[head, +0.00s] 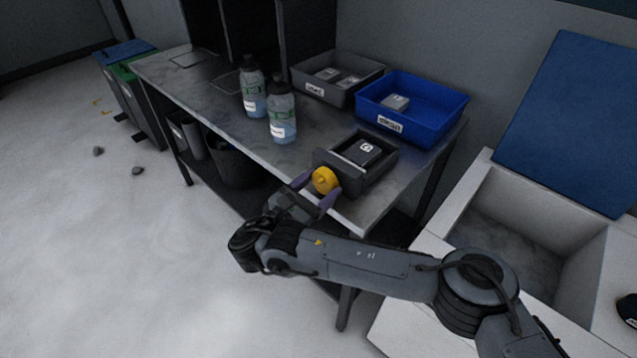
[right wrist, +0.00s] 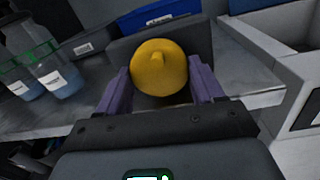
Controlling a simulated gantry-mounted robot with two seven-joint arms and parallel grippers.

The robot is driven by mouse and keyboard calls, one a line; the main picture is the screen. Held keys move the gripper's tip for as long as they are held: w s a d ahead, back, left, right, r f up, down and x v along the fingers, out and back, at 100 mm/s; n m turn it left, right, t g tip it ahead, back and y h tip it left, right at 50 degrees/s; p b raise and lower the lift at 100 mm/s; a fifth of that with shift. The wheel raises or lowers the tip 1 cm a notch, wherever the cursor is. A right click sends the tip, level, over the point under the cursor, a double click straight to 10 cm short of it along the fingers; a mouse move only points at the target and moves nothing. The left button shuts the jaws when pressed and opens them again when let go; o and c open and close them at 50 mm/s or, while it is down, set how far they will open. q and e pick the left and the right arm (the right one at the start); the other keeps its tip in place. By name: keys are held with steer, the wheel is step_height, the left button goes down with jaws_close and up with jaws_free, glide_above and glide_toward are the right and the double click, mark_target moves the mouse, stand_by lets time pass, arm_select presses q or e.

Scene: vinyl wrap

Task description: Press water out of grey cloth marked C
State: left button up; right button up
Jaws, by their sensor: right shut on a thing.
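A dark grey press box (head: 372,179) stands near the front right of the metal table. The dark cloth with a white letter label (head: 366,148) lies inside it; the letter looks like C or G. A round yellow knob (head: 325,180) sits on the box's front side. My right gripper (head: 316,190) is shut on the yellow knob, a purple finger on each side. In the right wrist view the knob (right wrist: 159,68) lies between the fingers, with the box's dark wall (right wrist: 205,42) behind it. My left gripper is not in view.
Two bottles (head: 282,115) with blue liquid stand left of the box. Behind are a grey bin (head: 338,96) and a blue bin (head: 440,117), each with cloths inside. A white sink-like chest (head: 485,190) with a blue lid (head: 575,120) is at right.

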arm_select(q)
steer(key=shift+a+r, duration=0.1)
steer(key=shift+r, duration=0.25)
arm_select(e)
steer(key=shift+f+m, duration=0.1)
steer(key=shift+m, duration=1.2)
steer(key=o, duration=1)
steer(key=shift+o, duration=0.2)
arm_select(q)
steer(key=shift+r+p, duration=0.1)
steer(key=shift+p, duration=0.2)
arm_select(e)
steer(key=shift+a, duration=0.1)
